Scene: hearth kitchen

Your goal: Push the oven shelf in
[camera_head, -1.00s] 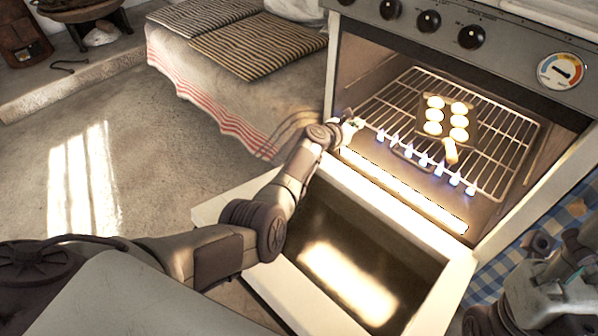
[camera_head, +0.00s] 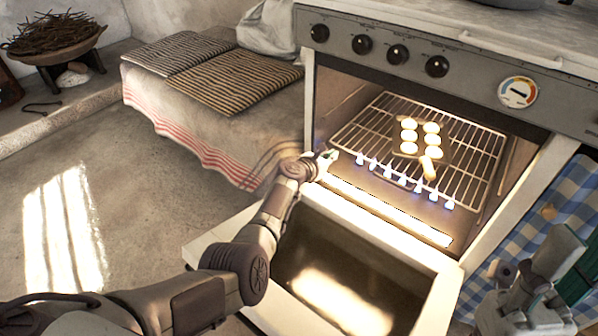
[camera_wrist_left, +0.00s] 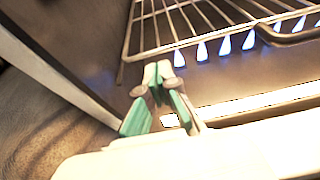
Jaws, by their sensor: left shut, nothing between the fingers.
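The oven shelf (camera_head: 470,170) is a wire rack inside the open oven, with a small tray (camera_head: 399,145) of pale round buns on it. It also shows at the top of the left wrist view (camera_wrist_left: 172,42). My left gripper (camera_head: 328,158) is shut and empty at the oven mouth, by the shelf's front left corner. In the left wrist view its fingertips (camera_wrist_left: 158,72) point toward the shelf's front edge; I cannot tell whether they touch. My right gripper (camera_head: 530,295) is partly in view at bottom right, its jaw state unclear.
The oven door (camera_head: 225,232) hangs open below the mouth, under my left forearm. Small blue flames (camera_head: 403,181) burn in a row along the shelf's front. A blue checked cloth (camera_head: 520,235) hangs at right. A bench with striped mats (camera_head: 235,82) stands at left.

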